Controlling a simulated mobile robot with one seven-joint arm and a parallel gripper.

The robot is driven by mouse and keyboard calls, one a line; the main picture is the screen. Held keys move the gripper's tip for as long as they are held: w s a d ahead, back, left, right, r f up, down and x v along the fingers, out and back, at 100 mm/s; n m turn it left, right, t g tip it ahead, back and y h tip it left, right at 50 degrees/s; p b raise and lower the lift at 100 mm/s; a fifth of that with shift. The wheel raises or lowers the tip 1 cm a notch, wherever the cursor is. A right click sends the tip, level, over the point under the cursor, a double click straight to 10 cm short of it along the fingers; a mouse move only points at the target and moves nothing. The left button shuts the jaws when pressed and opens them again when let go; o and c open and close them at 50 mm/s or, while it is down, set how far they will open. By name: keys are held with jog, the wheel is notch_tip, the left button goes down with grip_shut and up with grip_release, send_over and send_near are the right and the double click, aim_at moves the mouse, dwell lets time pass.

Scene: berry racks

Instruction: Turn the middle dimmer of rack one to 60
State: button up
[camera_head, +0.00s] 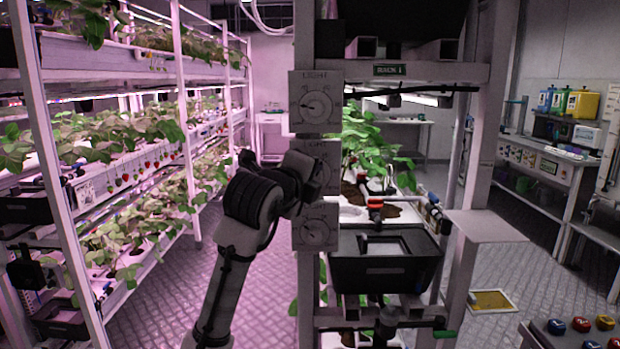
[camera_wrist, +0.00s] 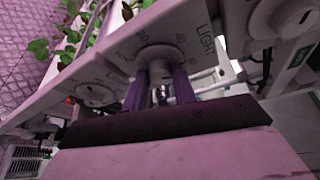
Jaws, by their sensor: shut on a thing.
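Rack one carries the sign "RACK 1" (camera_head: 389,69) and three square light dimmer plates stacked on its white post. The middle dimmer (camera_head: 329,158) is largely covered by my arm and gripper (camera_head: 314,172). In the wrist view, my gripper (camera_wrist: 159,88) has its two fingers on either side of the middle dimmer's round knob (camera_wrist: 160,55), shut on it. Some scale marks show around the knob, but its pointer and setting cannot be read. Another dimmer knob (camera_wrist: 96,94) shows at left.
A black bin (camera_head: 385,275) and leafy plants (camera_head: 365,140) sit in rack one, right of the dimmers. A white plant rack (camera_head: 180,70) stands at left. A small shelf plate (camera_head: 487,226) juts out at right. The aisle floor (camera_head: 180,285) is clear.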

jog(key=o, duration=1)
jog(key=b+v, duration=0.3)
jog(key=v, duration=1)
jog(key=shift+s, duration=0.35)
jog(key=shift+a+r, duration=0.1)
jog(key=shift+a, duration=0.1)
